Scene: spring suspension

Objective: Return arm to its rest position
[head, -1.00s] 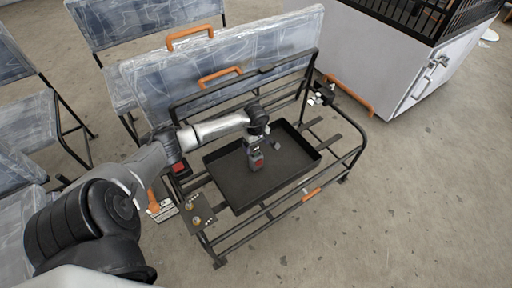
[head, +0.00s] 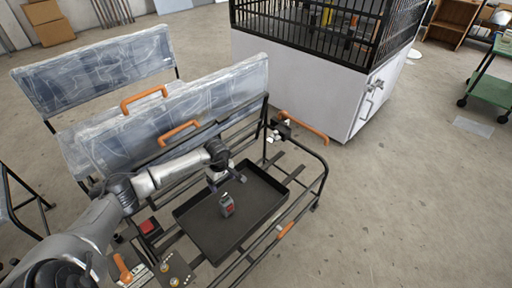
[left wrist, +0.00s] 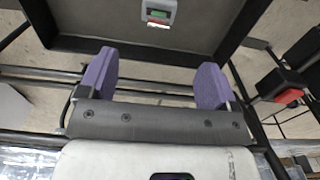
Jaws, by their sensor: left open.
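My left arm comes in from the lower left in the head view. My left gripper (head: 228,180) is over the back part of the black tray (head: 262,224), open and empty. In the left wrist view its two purple fingers (left wrist: 155,82) stand wide apart with nothing between them. A small grey device with a red face (head: 227,205) stands in the tray, apart from the fingers. It also shows in the left wrist view (left wrist: 158,12), past the fingertips and partly cut off by the top edge. My right gripper is not in view.
The tray rests on a black metal frame (head: 322,180) with orange handles (head: 285,231). Film-wrapped panels (head: 170,110) stand just behind my arm. A white cabinet with a black cage top (head: 300,85) is at the back. A green cart (head: 490,90) is far right.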

